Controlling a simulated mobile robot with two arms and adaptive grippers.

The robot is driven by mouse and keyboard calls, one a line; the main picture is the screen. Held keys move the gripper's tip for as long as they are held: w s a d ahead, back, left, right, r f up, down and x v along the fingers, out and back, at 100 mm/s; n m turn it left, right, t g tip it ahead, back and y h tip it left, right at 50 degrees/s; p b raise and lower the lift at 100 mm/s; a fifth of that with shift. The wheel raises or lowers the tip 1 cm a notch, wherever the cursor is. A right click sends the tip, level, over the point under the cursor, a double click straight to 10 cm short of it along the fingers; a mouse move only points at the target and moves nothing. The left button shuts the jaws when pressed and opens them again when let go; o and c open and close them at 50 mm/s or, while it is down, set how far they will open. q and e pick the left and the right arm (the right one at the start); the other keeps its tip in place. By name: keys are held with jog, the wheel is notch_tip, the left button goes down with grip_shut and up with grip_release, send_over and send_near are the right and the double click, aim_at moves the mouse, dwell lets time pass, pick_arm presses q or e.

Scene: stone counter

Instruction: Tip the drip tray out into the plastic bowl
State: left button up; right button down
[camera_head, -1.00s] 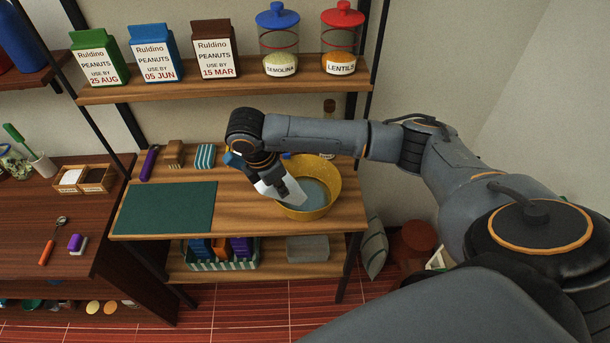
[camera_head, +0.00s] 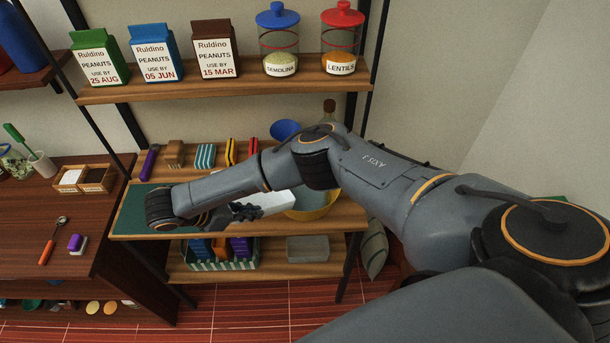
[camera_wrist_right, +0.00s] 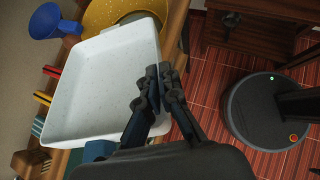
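The drip tray (camera_head: 268,203) is a white, shallow rectangular tray held in my right gripper (camera_head: 238,213), above the shelf and left of the bowl. In the right wrist view the tray (camera_wrist_right: 100,85) shows its speckled inside, with nothing visible in it. My right gripper's dark fingers (camera_wrist_right: 155,98) are closed together at its edge. The yellow plastic bowl (camera_head: 318,210) stands on the middle shelf with grey-blue contents, partly hidden by my right arm and the tray; its rim shows in the wrist view (camera_wrist_right: 98,17). My left gripper is out of view.
A blue funnel-like thing (camera_head: 285,130) stands behind the bowl. Several sponges and brushes (camera_head: 205,155) line the shelf's back. A green mat (camera_head: 140,203) lies at left. Peanut cartons (camera_head: 154,55) and jars (camera_head: 277,45) fill the upper shelf.

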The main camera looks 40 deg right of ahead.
aim_at(238, 224)
jog(key=shift+a+f+h, duration=0.6)
jog(key=shift+a+f, duration=0.05)
jog(key=shift+a, duration=0.15)
jog(key=shift+a+f+h+b, duration=0.3)
jog(key=shift+a+f+h, duration=0.2)
jog(key=shift+f, duration=0.2)
jog(key=a+f+h+b, duration=0.1)
jog(key=f+b, duration=0.1)
jog(key=shift+w+a+f+h+b, duration=0.1)
jog(key=shift+a+f+h+b, duration=0.05)
jog(key=shift+a+h+b, duration=0.25)
dwell(0.4)
